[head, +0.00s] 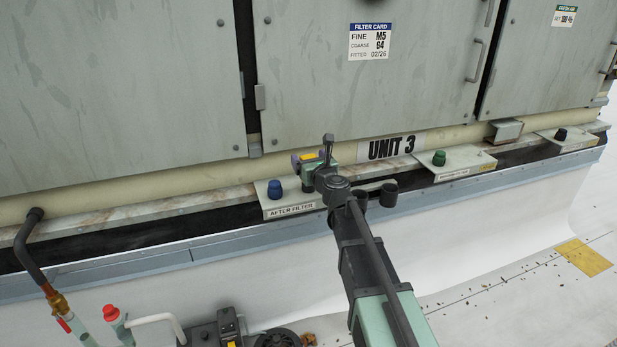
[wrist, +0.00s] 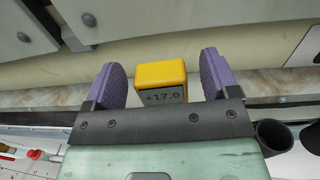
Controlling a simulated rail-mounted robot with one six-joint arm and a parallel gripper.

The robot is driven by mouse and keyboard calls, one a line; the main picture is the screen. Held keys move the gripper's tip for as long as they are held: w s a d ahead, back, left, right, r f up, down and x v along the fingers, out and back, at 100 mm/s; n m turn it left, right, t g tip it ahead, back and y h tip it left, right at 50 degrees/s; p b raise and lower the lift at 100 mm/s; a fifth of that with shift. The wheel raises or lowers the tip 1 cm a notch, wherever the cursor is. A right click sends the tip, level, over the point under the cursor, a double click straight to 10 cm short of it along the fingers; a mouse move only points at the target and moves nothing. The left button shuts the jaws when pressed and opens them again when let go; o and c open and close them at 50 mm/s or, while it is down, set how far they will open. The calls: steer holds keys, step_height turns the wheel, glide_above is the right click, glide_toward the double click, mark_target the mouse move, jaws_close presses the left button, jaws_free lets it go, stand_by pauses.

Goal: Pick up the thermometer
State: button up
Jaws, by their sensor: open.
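The thermometer is a small yellow box (wrist: 160,72) with a grey display reading +17.0, in the middle of the wrist view. My gripper (wrist: 162,62) is open, with one purple finger on each side of the thermometer and a narrow gap showing on both sides. In the head view, my gripper (head: 316,161) is just above and right of the AFTER FILTER plate, in front of the unit's base. A bit of yellow (head: 308,156) shows there by the fingers; the rest is hidden by my gripper. What supports the thermometer is hidden.
The AFTER FILTER plate (head: 292,207) carries a blue cap (head: 275,190). A plate with a green cap (head: 439,158) and one with a black cap (head: 561,135) stand farther right. A dark pipe (head: 30,255) rises at left. The cabinet doors (head: 370,110) are close behind.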

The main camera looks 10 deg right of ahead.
steer(key=w, duration=0.2)
steer(key=shift+w+a, duration=0.25)
steer(key=shift+w, duration=0.05)
steer(key=shift+s, duration=0.1)
steer(key=c, duration=1.4)
steer(key=shift+c, duration=0.2)
step_height(320, 180, up, 20)
steer(key=p, duration=2)
